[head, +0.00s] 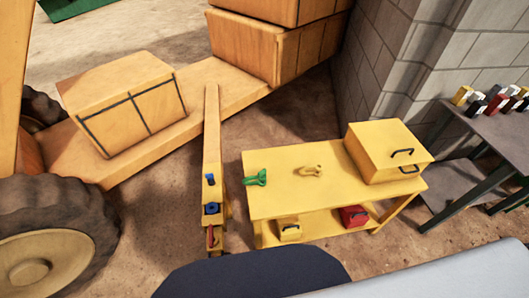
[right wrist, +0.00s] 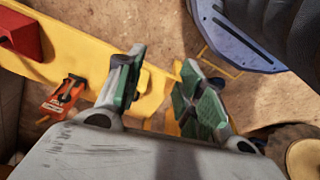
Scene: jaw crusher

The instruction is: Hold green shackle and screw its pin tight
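The green shackle (head: 257,178) lies near the left edge of the yellow table (head: 262,204) in the head view. Its pin is too small to make out as tight or loose. A second, yellow shackle (head: 308,170) lies to its right on the same top. My right gripper (right wrist: 163,58) shows only in the right wrist view, with its two fingers spread and nothing between them. No green shackle can be made out in that view. My left gripper is in neither view.
A yellow box (head: 378,158) with dark handles stands at the table's right end. A red box (head: 354,216) and a small yellow box (head: 289,229) sit on its lower shelf. A yellow beam (head: 212,140) runs left of the table. A grey table (head: 482,132) stands right.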

